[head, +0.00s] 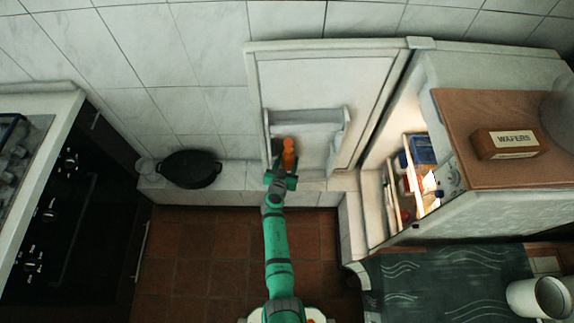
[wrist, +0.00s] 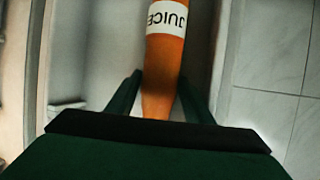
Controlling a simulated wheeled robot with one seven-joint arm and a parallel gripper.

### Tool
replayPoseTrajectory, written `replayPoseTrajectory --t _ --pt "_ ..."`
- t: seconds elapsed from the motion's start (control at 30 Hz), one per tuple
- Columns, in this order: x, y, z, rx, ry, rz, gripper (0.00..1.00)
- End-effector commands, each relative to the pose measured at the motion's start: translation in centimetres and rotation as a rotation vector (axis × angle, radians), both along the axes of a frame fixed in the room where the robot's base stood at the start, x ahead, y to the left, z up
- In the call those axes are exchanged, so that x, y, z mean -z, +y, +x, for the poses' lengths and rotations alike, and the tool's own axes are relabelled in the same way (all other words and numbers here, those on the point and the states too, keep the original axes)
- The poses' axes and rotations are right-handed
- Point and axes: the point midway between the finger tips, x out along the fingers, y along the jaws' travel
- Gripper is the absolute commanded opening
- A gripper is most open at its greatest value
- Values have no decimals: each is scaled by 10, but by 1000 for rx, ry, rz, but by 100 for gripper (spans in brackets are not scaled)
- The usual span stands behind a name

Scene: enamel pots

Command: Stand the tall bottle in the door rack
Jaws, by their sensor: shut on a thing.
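The tall bottle (head: 289,153) is orange. In the wrist view the bottle (wrist: 163,70) has a white label reading JUICE, upside down in that picture. My gripper (head: 281,176) is shut on it, with one dark green finger on each side in the wrist view (wrist: 160,98). The door rack (head: 320,128) is a pale shelf on the inside of the open fridge door (head: 325,80). In the head view the bottle is at the rack's left part. I cannot tell whether its base touches the rack floor.
A dark object (head: 276,146) is just left of the bottle at the rack. The open fridge (head: 405,185) holds several items on the right. A box of wafers (head: 505,143) lies on the wooden board (head: 455,120) on top. A black pot (head: 190,168) sits on the ledge at left.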

Motion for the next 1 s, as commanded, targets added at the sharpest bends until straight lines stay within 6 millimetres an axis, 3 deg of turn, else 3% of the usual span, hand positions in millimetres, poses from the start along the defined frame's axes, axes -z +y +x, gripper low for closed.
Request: replayPoseTrajectory --t 0.6,1.0 --pt "35 2 1 -2 -2 -1 0" --pt "41 2 1 -3 -3 0 0"
